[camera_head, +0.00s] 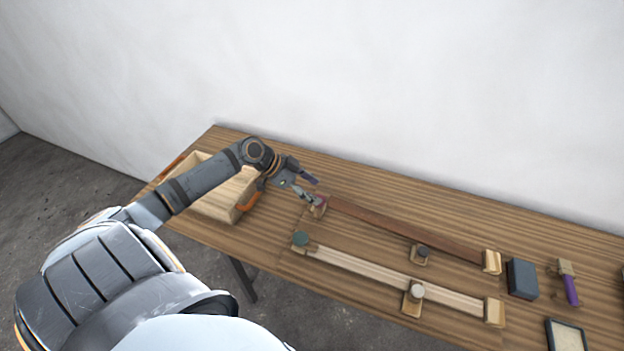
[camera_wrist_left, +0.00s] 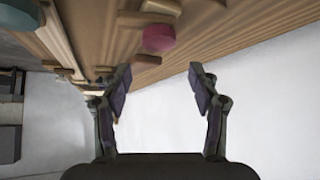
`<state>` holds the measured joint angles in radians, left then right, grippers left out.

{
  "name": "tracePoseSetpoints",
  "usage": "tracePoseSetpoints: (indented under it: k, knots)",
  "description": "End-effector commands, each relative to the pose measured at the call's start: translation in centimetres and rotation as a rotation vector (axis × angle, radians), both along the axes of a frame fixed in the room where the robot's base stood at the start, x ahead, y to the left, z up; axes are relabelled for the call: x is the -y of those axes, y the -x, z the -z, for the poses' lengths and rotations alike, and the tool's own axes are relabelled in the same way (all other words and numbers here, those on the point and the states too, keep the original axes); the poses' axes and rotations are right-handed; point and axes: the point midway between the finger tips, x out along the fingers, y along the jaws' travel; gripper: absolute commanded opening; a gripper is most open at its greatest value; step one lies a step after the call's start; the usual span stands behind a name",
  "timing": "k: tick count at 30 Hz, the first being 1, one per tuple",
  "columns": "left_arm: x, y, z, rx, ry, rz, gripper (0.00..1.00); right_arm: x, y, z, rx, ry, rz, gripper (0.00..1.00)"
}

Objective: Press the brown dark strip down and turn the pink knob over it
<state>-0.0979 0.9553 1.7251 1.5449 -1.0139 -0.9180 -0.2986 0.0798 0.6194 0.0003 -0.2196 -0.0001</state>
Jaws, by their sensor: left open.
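The brown dark strip (camera_head: 400,229) lies lengthwise along the table, its left end near the pink knob and its right end at a light wooden block (camera_head: 491,262). The pink knob (camera_head: 319,201) is at the strip's left end, partly behind my gripper's fingers. It also shows in the left wrist view (camera_wrist_left: 158,38), just beyond the fingertips. My left gripper (camera_head: 314,190) is open and empty, close beside the pink knob. I cannot tell whether the knob overlaps the strip or whether the strip's left end sits flat. My right gripper is not in view.
A pale strip (camera_head: 385,278) lies in front, with a green knob (camera_head: 300,238) and a light grey knob (camera_head: 417,290). A dark knob (camera_head: 423,252) stands beside the brown strip. A wooden box (camera_head: 215,205) is left; a dark block (camera_head: 521,278) and purple-handled tool (camera_head: 570,288) are right.

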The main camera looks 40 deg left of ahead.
Motion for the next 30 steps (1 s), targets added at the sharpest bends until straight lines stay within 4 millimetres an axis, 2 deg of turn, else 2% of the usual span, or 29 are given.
tracePoseSetpoints:
  k: [3, 9, 14, 30]
  knots:
    - [-0.2, 0.0, -2.8, 0.0, -0.008, 0.002, 0.61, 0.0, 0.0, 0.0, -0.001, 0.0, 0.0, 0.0]
    - [-0.1, 0.0, -5.7, -0.001, -0.003, 0.001, 0.61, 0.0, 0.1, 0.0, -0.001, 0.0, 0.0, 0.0]
    - [0.0, 0.0, -6.3, -0.002, 0.001, -0.001, 0.61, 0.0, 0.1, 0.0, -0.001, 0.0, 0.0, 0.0]
    - [0.0, 0.0, -6.3, -0.002, 0.0, 0.0, 0.61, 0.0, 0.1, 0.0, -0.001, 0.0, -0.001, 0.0]
